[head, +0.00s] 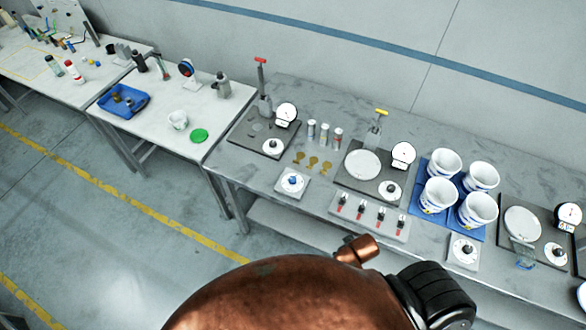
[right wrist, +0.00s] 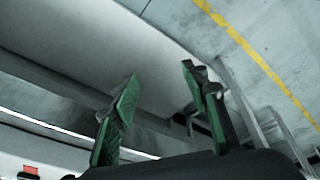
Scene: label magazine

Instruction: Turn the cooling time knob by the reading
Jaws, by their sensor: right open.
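Several knobs on white dial plates show on the grey bench (head: 310,92) in the head view. A blue knob (head: 292,181) sits on a small plate at the front edge, and a dark knob (head: 464,250) on a similar plate farther right. Other knobs (head: 273,146) (head: 390,190) (head: 555,253) sit on the dark station bases. Round white gauges (head: 286,112) (head: 403,153) (head: 569,214) stand behind them. Their readings and any labels are too small to read, so I cannot tell which knob is for cooling time. My right gripper (right wrist: 159,75) is open and empty, away from the knobs.
White buckets (head: 439,195) stand on a blue mat right of centre. A strip of red-marked switches (head: 368,214) lies along the front edge. A side table (head: 160,100) holds a blue tray (head: 123,101). Open floor (head: 110,215) lies at left.

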